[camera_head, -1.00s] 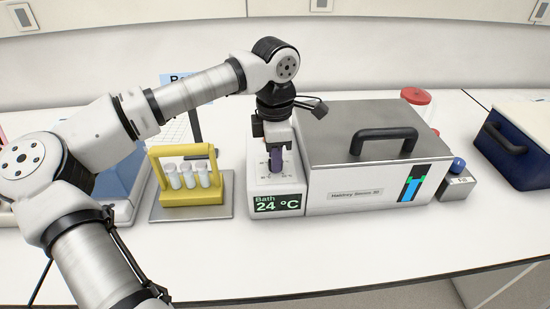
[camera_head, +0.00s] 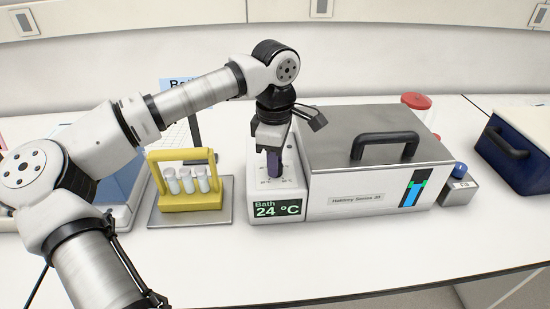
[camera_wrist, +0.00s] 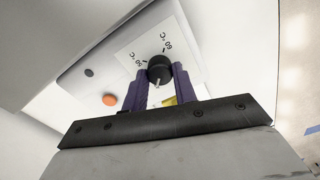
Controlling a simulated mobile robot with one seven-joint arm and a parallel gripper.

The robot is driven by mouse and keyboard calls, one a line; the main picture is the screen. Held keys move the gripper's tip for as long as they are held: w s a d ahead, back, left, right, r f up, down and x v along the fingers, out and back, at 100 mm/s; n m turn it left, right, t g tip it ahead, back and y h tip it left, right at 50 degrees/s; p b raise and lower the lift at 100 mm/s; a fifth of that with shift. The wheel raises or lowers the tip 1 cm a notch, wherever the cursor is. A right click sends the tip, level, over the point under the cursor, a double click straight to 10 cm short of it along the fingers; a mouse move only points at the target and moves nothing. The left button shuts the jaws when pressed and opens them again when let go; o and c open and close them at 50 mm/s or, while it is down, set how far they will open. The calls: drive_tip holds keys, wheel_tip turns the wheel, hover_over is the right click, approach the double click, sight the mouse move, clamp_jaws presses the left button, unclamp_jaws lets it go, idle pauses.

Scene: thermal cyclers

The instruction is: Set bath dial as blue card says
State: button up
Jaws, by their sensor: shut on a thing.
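The bath (camera_head: 372,190) is a white box with a steel lid and black handle. Its control panel stands at its left, with a display (camera_head: 278,209) reading "Bath 24 °C". In the wrist view the black dial (camera_wrist: 160,68) has a pale pointer and printed temperature marks around it. My gripper (camera_head: 274,170) points down over the panel, and its purple fingers (camera_wrist: 158,90) are shut on the dial, one on each side. In the head view the fingers and arm hide the dial. The blue card (camera_head: 176,83) at the back is mostly covered by my arm, so its text is unreadable.
A yellow rack (camera_head: 186,180) with white-capped tubes stands on a grey plate left of the panel. The front bench strip is clear.

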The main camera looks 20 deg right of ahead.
drive_tip(key=o, duration=1)
drive_tip(key=shift+c, duration=0.2)
wheel_tip(320, 180, up, 14)
drive_tip(key=shift+s+f, duration=0.1)
drive_tip(key=shift+f, duration=0.05)
